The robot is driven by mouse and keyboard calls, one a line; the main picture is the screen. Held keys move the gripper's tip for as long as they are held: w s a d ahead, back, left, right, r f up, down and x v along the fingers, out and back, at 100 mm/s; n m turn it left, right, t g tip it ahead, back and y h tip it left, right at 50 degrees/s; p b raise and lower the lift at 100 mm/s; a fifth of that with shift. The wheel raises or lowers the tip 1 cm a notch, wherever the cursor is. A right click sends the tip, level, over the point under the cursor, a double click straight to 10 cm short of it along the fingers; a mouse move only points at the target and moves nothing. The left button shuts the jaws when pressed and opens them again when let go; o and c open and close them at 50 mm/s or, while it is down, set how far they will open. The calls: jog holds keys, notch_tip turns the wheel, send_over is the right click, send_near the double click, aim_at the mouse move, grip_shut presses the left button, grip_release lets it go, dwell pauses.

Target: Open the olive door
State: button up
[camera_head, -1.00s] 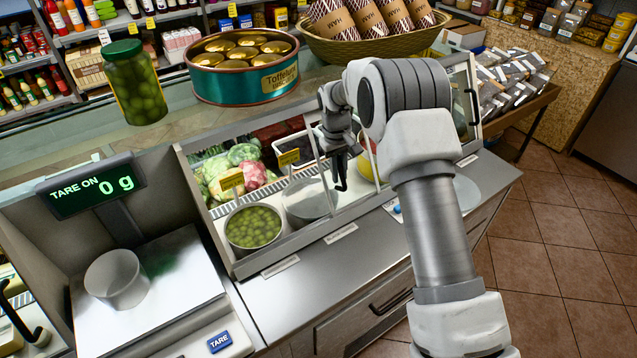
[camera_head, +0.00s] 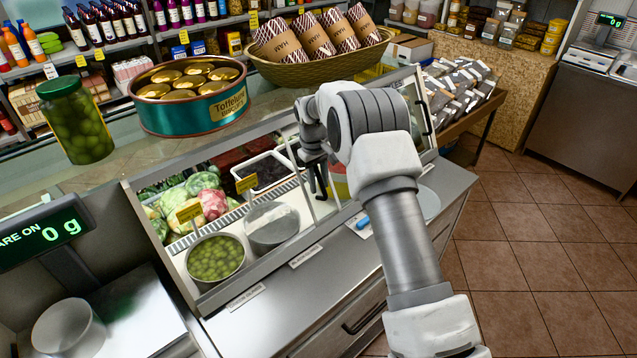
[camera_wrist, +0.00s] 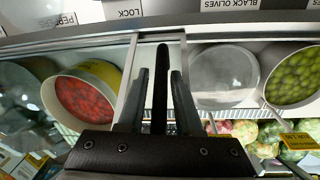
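The olive door is a clear glass sliding panel with a thin metal frame (camera_head: 302,185) on the front of the counter display case. Green olives (camera_head: 215,257) in a round tub show behind the glass at its left, and on the right in the wrist view (camera_wrist: 296,78). A black upright bar, apparently the door handle (camera_wrist: 161,75), stands between my fingers in the wrist view. My gripper (camera_head: 318,178) is at the frame near the middle of the case. Its fingers (camera_wrist: 160,100) are apart, one on each side of the bar, with gaps visible. Contact cannot be made out.
Red food in a tub (camera_wrist: 85,101) shows left in the wrist view. A scale (camera_head: 68,325) is at left. A jar (camera_head: 75,125), tin (camera_head: 188,105) and basket (camera_head: 320,68) stand on top. Floor is clear at right.

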jog(key=shift+o, duration=0.7)
notch_tip(320, 180, up, 17)
jog(key=a, duration=0.1)
jog(key=shift+s+a+r, duration=0.15)
jog(key=shift+s+a, duration=0.1)
jog(key=shift+s, duration=0.2)
